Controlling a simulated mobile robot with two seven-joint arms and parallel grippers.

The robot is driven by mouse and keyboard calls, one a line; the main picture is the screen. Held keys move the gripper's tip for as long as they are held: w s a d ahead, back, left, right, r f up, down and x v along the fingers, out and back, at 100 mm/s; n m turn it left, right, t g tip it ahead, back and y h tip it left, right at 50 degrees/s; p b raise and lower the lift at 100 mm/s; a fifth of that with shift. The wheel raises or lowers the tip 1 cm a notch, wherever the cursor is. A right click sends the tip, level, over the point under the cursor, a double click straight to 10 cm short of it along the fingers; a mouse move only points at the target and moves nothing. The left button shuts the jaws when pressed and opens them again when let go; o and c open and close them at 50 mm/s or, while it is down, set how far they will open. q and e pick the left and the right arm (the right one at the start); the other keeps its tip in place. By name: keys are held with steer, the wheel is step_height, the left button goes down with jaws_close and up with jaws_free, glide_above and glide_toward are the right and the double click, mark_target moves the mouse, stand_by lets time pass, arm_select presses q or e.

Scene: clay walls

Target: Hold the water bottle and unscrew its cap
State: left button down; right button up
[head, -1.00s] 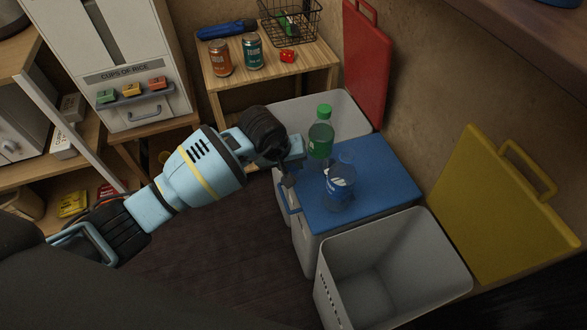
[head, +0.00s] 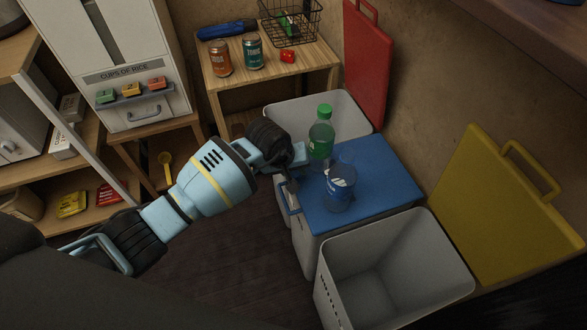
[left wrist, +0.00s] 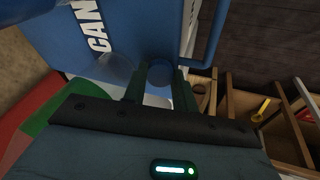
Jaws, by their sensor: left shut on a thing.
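A clear bottle with a blue label (head: 340,188) stands on a blue bin lid; no cap shows on it. A green bottle with a green cap (head: 321,140) stands behind it. My left gripper (head: 297,172) is at the lid's left edge, beside both bottles and apart from the clear one. In the left wrist view its fingers (left wrist: 159,88) are shut on a small round dark blue thing (left wrist: 160,73) that looks like a cap; the hand hides it in the head view. My right gripper is not in view.
The blue lid (head: 385,182) covers a white bin. An open white bin (head: 445,240) stands in front, with a yellow lid (head: 500,210) behind it. A red lid (head: 366,65) leans at the back. A wooden table (head: 315,78) holds cans and a wire basket.

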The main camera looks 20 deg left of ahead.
arm_select(q)
steer(key=shift+s+f+b, duration=0.15)
steer(key=shift+f+b, duration=0.15)
steer(key=shift+f, duration=0.1)
